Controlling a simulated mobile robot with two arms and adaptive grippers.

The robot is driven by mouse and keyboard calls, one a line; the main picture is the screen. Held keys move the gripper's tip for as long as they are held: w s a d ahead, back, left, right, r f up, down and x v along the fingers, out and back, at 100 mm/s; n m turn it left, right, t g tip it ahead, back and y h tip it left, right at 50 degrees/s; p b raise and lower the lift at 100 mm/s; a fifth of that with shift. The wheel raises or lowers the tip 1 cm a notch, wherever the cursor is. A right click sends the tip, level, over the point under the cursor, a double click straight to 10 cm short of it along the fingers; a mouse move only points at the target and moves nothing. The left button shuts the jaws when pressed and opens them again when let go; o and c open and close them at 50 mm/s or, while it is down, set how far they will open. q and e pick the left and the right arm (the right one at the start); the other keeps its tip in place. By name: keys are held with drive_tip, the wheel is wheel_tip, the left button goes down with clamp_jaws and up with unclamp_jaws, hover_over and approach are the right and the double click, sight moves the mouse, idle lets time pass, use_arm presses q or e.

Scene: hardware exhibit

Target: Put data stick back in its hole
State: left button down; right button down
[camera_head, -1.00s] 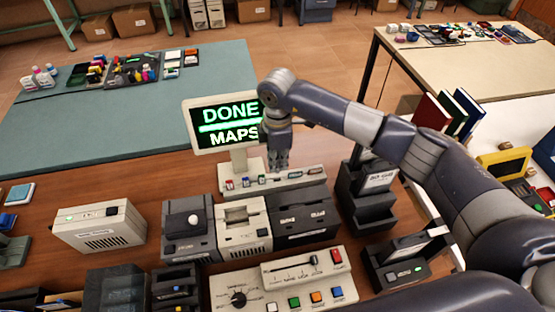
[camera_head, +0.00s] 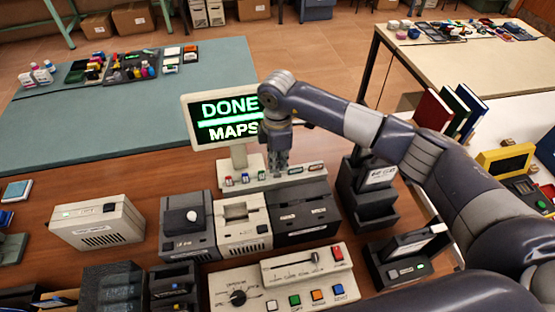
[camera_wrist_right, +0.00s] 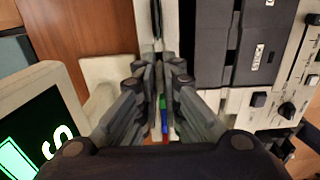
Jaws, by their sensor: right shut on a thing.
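My right gripper (camera_head: 278,162) points down over the white rack (camera_head: 240,187) at the foot of the monitor. Several small coloured sticks stand in the rack, among them a red one (camera_head: 228,181), a blue one (camera_head: 245,179) and a green one (camera_head: 295,170). In the wrist view the fingers (camera_wrist_right: 158,72) are close together, shut on a data stick that they mostly hide. Green (camera_wrist_right: 162,102) and blue (camera_wrist_right: 165,120) sticks show between the finger links. The fingertips are at the rack's row; whether the held stick is in a hole is hidden. My left gripper is not in view.
The monitor (camera_head: 195,118) reading "DONE MAPS" stands close to the left of my gripper. Grey and white device boxes (camera_head: 243,228) and a control panel (camera_head: 285,280) lie in front. A dark holder (camera_head: 368,195) stands to the right.

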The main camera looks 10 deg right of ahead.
drive_tip(key=shift+f+b, duration=0.95)
drive_tip(key=shift+f, duration=0.6)
drive_tip(key=c, duration=1.7)
unclamp_jaws()
wheel_tip(320, 180, up, 8)
drive_tip(key=p, duration=0.5)
drive_tip(key=shift+p, duration=0.35)
